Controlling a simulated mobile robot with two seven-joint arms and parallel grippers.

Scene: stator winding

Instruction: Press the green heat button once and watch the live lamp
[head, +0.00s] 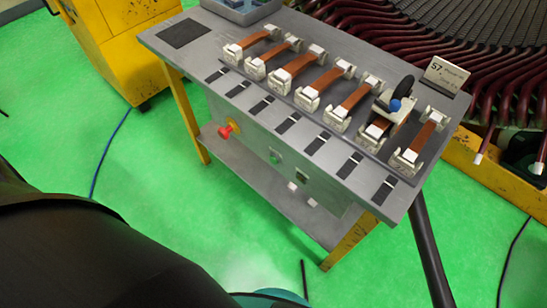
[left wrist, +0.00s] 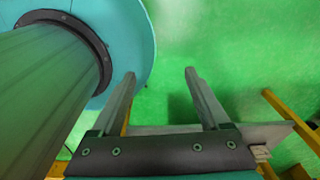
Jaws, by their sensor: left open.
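A green button (head: 274,156) sits on the grey front panel of the bench, between a red knob on a yellow base (head: 228,130) and a small dark green square (head: 302,174). I cannot tell whether that square is the live lamp, and nothing there is clearly lit. In the left wrist view my left gripper (left wrist: 159,74) is open and empty, its fingers apart over green floor. A corner of a grey surface (left wrist: 270,132) shows beyond its base. The left gripper is not seen in the head view, and the right gripper is in neither view.
The bench top (head: 186,55) holds a row of copper-coloured straps in white clamps, a blue-knobbed tool (head: 394,104) and a sign (head: 446,75). A yellow cabinet (head: 130,45) stands behind left. Floor (head: 160,170) before the bench is clear.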

